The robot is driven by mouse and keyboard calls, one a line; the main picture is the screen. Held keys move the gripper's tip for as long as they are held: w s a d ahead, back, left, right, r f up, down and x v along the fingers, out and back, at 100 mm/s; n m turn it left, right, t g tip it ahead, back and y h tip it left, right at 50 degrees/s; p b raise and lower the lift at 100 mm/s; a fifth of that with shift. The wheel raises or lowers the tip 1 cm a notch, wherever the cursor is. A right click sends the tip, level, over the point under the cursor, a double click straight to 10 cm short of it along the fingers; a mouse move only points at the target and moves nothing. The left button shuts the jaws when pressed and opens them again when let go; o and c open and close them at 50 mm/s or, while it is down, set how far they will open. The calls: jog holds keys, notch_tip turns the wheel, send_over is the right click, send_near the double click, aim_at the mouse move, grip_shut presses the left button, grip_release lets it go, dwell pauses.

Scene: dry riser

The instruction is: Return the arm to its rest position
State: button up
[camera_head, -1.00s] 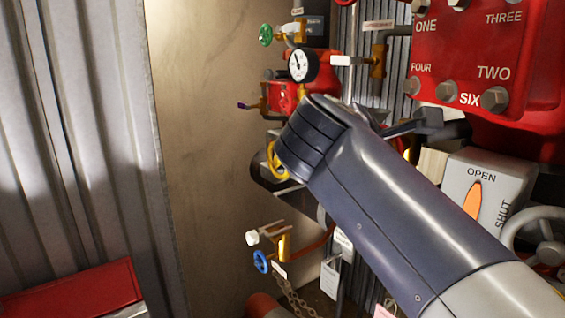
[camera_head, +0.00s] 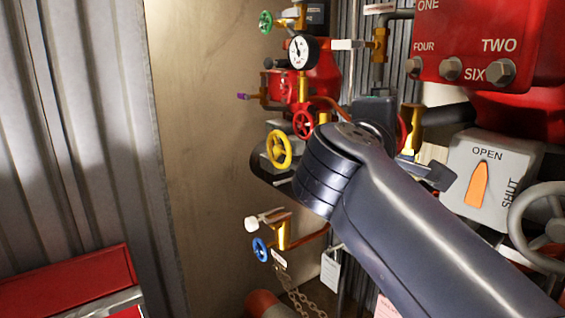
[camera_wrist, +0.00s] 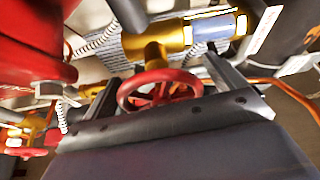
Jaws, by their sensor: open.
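My arm reaches from the lower right of the head view toward the valves. My gripper is mostly hidden behind its wrist there; a dark piece shows to the right of the wrist. In the wrist view my gripper (camera_wrist: 165,82) is open, with a dark finger at each side. A red handwheel (camera_wrist: 150,94) on a brass valve (camera_wrist: 160,48) shows between the fingers, partly covered by the gripper's body edge. I cannot tell how far it is from the fingers. I see no grip on anything.
A yellow handwheel (camera_head: 279,150), a red handwheel (camera_head: 303,124) and a gauge (camera_head: 303,52) are left of the wrist. A blue handwheel (camera_head: 260,249) is below. A red bolted box (camera_head: 480,40) and a grey OPEN/SHUT plate (camera_head: 488,178) crowd the right.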

jog(key=shift+m+t+h+b, duration=0.4)
jog(key=shift+m+t+b, duration=0.3)
jog(key=shift+m+b, duration=1.5)
jog(key=shift+r, duration=0.1)
